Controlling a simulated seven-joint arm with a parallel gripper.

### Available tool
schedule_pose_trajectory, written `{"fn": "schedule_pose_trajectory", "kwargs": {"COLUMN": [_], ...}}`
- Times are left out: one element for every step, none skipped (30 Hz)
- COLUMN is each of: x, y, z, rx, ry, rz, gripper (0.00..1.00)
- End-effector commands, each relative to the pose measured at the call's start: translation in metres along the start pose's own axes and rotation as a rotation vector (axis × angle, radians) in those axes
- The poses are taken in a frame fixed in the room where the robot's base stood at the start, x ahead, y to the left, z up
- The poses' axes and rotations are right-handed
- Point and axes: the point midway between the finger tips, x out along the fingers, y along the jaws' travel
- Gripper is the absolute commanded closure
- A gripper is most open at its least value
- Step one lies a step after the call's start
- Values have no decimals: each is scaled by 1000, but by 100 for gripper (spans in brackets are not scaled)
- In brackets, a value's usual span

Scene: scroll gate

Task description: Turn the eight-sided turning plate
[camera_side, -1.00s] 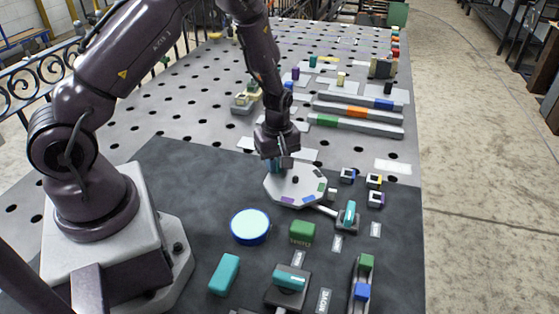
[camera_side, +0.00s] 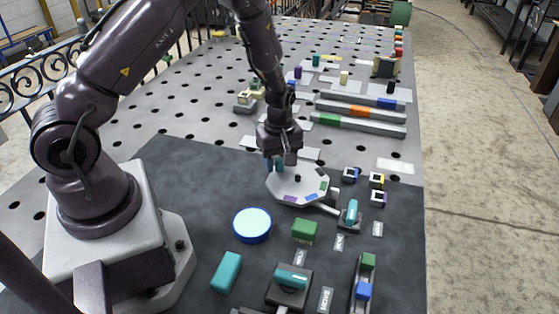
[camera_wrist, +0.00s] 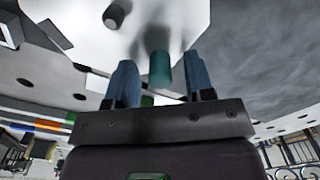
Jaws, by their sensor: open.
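The eight-sided turning plate (camera_side: 297,187) is pale grey, with coloured marks along its near and right edges and a dark knob (camera_side: 297,178) at its centre. My gripper (camera_side: 274,165) is at the plate's far left edge, pointing down. In the wrist view, the plate (camera_wrist: 180,18) fills the top, and a teal upright peg (camera_wrist: 160,70) stands between the two blue fingers of my gripper (camera_wrist: 160,60). The fingers are open, with a gap on both sides of the peg. The peg's foot is hard to make out.
A lever with a teal handle (camera_side: 352,213) stands just right of the plate. A blue-rimmed disc (camera_side: 252,225), a green block (camera_side: 305,231) and a teal block (camera_side: 227,271) lie nearer. Small square holders (camera_side: 377,180) sit to the right. Long slotted rails (camera_side: 360,122) lie behind.

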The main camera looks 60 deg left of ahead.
Motion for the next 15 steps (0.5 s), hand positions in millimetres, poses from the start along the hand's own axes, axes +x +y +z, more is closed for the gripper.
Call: {"fn": "schedule_pose_trajectory", "kwargs": {"x": [-5,-9,-15,-20,-27,-35,-42,-50,-59,-66,-72,-81,-87,-93,-100], "y": [1,1,1,1,1,2,2,2,1,1,1,1,1,1,1], "z": [0,0,0,0,0,0,0,1,0,0,1,1,0,0,1], "rx": [1,1,2,3,2,1,1,2,2,3,3,1,1,2,2], "ry": [2,2,2,2,2,2,2,1,2,2,1,1,1,1,1], "rz": [2,3,4,5,7,7,7,7,7,7,7,6,6,6,6], "gripper": [51,51,51,51,51,51,51,51,51,51,51,51,51,51,51]}}
